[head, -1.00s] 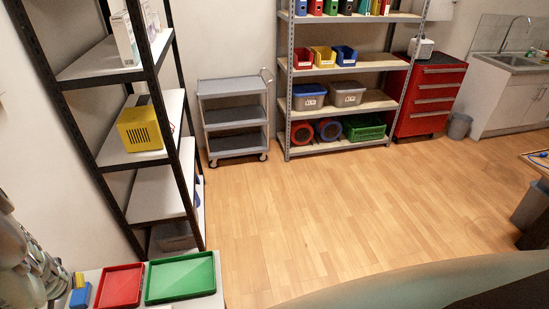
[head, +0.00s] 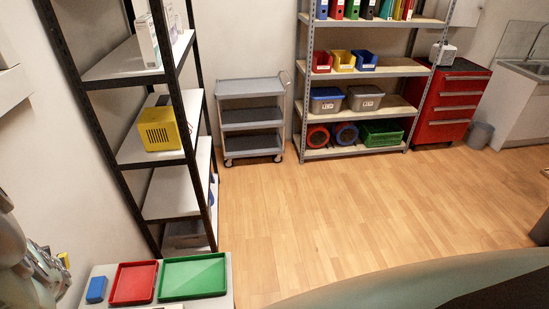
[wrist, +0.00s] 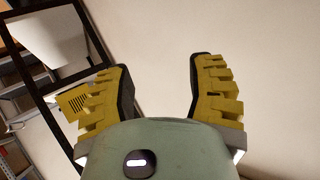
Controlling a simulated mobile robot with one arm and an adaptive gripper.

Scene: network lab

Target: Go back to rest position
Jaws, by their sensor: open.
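My gripper (wrist: 160,64) shows in the wrist view with its two yellow, dark-padded fingers spread wide apart. Nothing is between them, and a pale wall lies behind. In the head view, my arm shows at the lower left edge, left of a small table (head: 227,296). A small yellow patch shows beside the arm there; I cannot tell whether it is a fingertip. On the table are a blue block (head: 96,289), a red tray (head: 132,284) and a green tray (head: 193,277). My gripper holds none of these.
A black-framed shelf (head: 168,193) with a yellow box (head: 158,128) stands at the left. A grey trolley (head: 250,85), a metal rack (head: 370,69) and a red drawer cabinet (head: 447,100) line the back wall. The wooden floor (head: 350,210) in the middle is clear.

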